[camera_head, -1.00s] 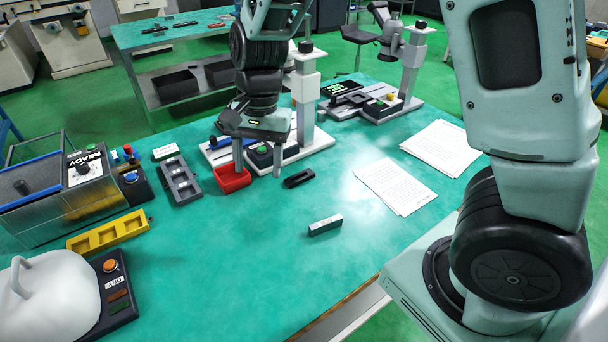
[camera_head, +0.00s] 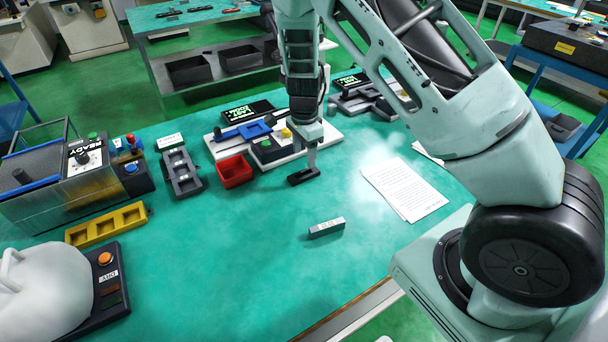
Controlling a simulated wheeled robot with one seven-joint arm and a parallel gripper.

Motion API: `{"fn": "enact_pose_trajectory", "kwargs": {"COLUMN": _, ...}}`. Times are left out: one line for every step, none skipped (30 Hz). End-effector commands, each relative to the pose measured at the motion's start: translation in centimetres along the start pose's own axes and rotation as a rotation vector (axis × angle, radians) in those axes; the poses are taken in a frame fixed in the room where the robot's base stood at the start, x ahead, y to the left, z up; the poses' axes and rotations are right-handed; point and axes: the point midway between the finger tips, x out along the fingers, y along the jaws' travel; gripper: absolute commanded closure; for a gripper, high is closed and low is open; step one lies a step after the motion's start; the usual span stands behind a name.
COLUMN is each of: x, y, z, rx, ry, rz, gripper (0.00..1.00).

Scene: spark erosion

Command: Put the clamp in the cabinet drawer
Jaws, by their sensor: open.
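My gripper (camera_head: 311,165) is open and points down at a small black slotted piece (camera_head: 303,177) on the green table. Its fingers appear nearly in line in this view, and the near one hides part of what is behind it. I cannot tell whether they touch the piece or stand around it. The black piece may be the clamp; its shape is too small to be sure. No cabinet drawer can be made out.
A red tray (camera_head: 235,171), a grey labelled block (camera_head: 326,228), paper sheets (camera_head: 405,190) and a dark compartment holder (camera_head: 181,174) lie around. A white fixture base (camera_head: 328,133) stands behind. A yellow tray (camera_head: 106,225) is left.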

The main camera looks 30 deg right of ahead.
Motion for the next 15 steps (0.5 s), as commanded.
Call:
{"fn": "enact_pose_trajectory", "kwargs": {"x": 0.6, "y": 0.0, "z": 0.0, "rx": -0.001, "ry": 0.000, "rz": 0.003, "gripper": 0.44}}
{"fn": "enact_pose_trajectory", "kwargs": {"x": 0.9, "y": 0.0, "z": 0.0, "rx": -0.001, "ry": 0.000, "rz": 0.002, "gripper": 0.44}}
{"fn": "enact_pose_trajectory", "kwargs": {"x": 1.2, "y": 0.0, "z": 0.0, "rx": 0.000, "ry": 0.000, "rz": 0.000, "gripper": 0.44}}
{"fn": "enact_pose_trajectory", "kwargs": {"x": 1.4, "y": 0.0, "z": 0.0, "rx": 0.000, "ry": 0.000, "rz": 0.000, "gripper": 0.44}}
{"fn": "enact_pose_trajectory", "kwargs": {"x": 1.5, "y": 0.0, "z": 0.0, "rx": 0.000, "ry": 0.000, "rz": -0.001, "gripper": 0.44}}
{"fn": "enact_pose_trajectory", "kwargs": {"x": 1.7, "y": 0.0, "z": 0.0, "rx": 0.000, "ry": 0.000, "rz": 0.000, "gripper": 0.44}}
{"fn": "enact_pose_trajectory", "kwargs": {"x": 1.9, "y": 0.0, "z": 0.0, "rx": -0.001, "ry": 0.000, "rz": 0.001, "gripper": 0.44}}
{"fn": "enact_pose_trajectory", "kwargs": {"x": 2.2, "y": 0.0, "z": 0.0, "rx": -0.001, "ry": 0.000, "rz": 0.002, "gripper": 0.44}}
{"fn": "enact_pose_trajectory", "kwargs": {"x": 2.6, "y": 0.0, "z": 0.0, "rx": -0.001, "ry": 0.000, "rz": 0.002, "gripper": 0.44}}
{"fn": "enact_pose_trajectory", "kwargs": {"x": 3.0, "y": 0.0, "z": -0.1, "rx": -0.001, "ry": 0.000, "rz": 0.002, "gripper": 0.44}}
{"fn": "enact_pose_trajectory", "kwargs": {"x": 3.5, "y": 0.0, "z": -0.1, "rx": -0.001, "ry": 0.001, "rz": 0.003, "gripper": 0.44}}
{"fn": "enact_pose_trajectory", "kwargs": {"x": 4.1, "y": 0.0, "z": 0.0, "rx": -0.001, "ry": 0.000, "rz": 0.003, "gripper": 0.44}}
{"fn": "enact_pose_trajectory", "kwargs": {"x": 4.5, "y": 0.0, "z": -0.1, "rx": -0.001, "ry": 0.000, "rz": 0.004, "gripper": 0.44}}
{"fn": "enact_pose_trajectory", "kwargs": {"x": 5.0, "y": 0.0, "z": -0.1, "rx": 0.000, "ry": 0.000, "rz": 0.003, "gripper": 0.44}}
{"fn": "enact_pose_trajectory", "kwargs": {"x": 5.6, "y": -0.1, "z": -0.1, "rx": 0.000, "ry": 0.000, "rz": 0.002, "gripper": 0.44}}
